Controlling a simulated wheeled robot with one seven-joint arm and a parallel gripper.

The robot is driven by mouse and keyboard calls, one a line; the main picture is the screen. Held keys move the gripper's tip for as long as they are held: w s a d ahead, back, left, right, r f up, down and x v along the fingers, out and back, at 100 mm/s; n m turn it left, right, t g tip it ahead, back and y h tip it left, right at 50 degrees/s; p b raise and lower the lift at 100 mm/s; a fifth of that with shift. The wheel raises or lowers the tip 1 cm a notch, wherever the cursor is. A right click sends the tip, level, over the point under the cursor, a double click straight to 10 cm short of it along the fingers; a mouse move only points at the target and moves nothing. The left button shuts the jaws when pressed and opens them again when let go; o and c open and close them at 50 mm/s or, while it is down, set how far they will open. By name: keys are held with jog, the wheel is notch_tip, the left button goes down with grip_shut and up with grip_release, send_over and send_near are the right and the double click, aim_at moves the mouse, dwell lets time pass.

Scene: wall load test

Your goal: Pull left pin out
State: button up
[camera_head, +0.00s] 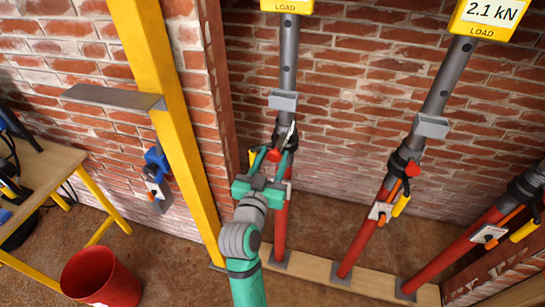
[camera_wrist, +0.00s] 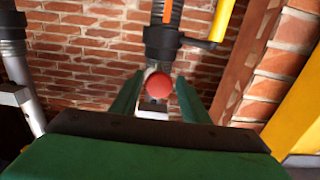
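The left prop has a grey upper tube (camera_head: 289,60) and a red lower tube (camera_head: 281,225). A black collar joins them, also seen in the wrist view (camera_wrist: 162,42). The left pin's round red knob (camera_head: 273,155) sticks out at the collar. My gripper (camera_head: 273,163) is at this collar, its green fingers on either side of the knob. In the wrist view the red knob (camera_wrist: 159,85) faces me between the fingertips of my gripper (camera_wrist: 160,80). The fingers stand apart with a narrow gap on each side. The pin's shaft is hidden behind the knob.
A middle prop (camera_head: 361,235) with its own red knob (camera_head: 412,168) and a right prop (camera_head: 455,251) stand to the right. A yellow post (camera_head: 178,130) stands close left. A red bucket (camera_head: 100,280) and a workbench (camera_head: 45,175) are at far left. A brick wall is behind.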

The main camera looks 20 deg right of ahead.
jog(key=shift+o, duration=0.3)
jog(key=shift+w+d, duration=0.1)
jog(key=v, duration=1.1)
jog(key=shift+w, duration=0.15)
